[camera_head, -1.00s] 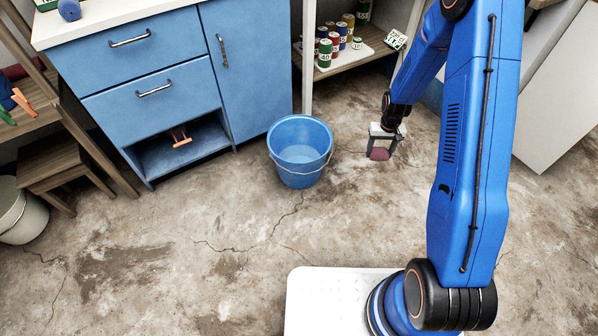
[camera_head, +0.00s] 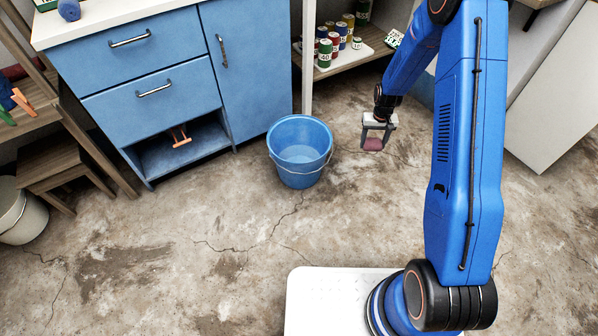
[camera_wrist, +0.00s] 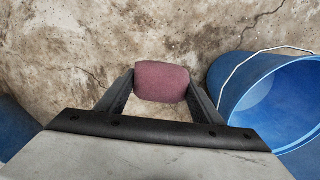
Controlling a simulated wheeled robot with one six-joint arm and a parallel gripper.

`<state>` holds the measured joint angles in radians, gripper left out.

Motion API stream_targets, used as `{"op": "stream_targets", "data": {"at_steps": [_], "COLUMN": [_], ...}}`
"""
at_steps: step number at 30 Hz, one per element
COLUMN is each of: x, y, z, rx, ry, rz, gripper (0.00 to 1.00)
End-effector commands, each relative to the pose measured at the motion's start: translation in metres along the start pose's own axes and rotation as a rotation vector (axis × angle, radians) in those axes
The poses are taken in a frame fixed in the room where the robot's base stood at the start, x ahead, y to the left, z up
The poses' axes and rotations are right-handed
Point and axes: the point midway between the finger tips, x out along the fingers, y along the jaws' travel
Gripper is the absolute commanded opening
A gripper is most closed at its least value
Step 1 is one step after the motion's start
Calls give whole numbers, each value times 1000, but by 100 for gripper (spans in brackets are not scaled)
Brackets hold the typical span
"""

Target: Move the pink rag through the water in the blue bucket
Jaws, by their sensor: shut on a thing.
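The pink rag (camera_head: 374,144) is a small dusky-pink bundle. My gripper (camera_head: 375,142) is shut on it and holds it in the air to the right of the blue bucket. In the wrist view the rag (camera_wrist: 162,82) sits between the two fingertips. The blue bucket (camera_head: 299,175) stands upright on the floor, with water inside and a thin wire handle resting down over its front. In the wrist view the bucket (camera_wrist: 232,75) is at the right, apart from the rag.
A blue cabinet (camera_head: 150,65) stands behind and left of the bucket. A shelf with several numbered cans (camera_head: 325,55) is behind. A wooden stool (camera_head: 50,172) and a pale bucket (camera_head: 20,215) are at the left. The cracked floor (camera_head: 230,250) in front is clear.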

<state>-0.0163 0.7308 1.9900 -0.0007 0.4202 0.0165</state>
Motion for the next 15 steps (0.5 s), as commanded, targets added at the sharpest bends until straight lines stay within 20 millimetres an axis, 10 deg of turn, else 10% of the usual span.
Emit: {"op": "stream_targets", "data": {"at_steps": [15], "x": [-12], "y": [-1], "z": [-2], "rx": [0], "ry": [2], "rz": [0], "gripper": [34]}}
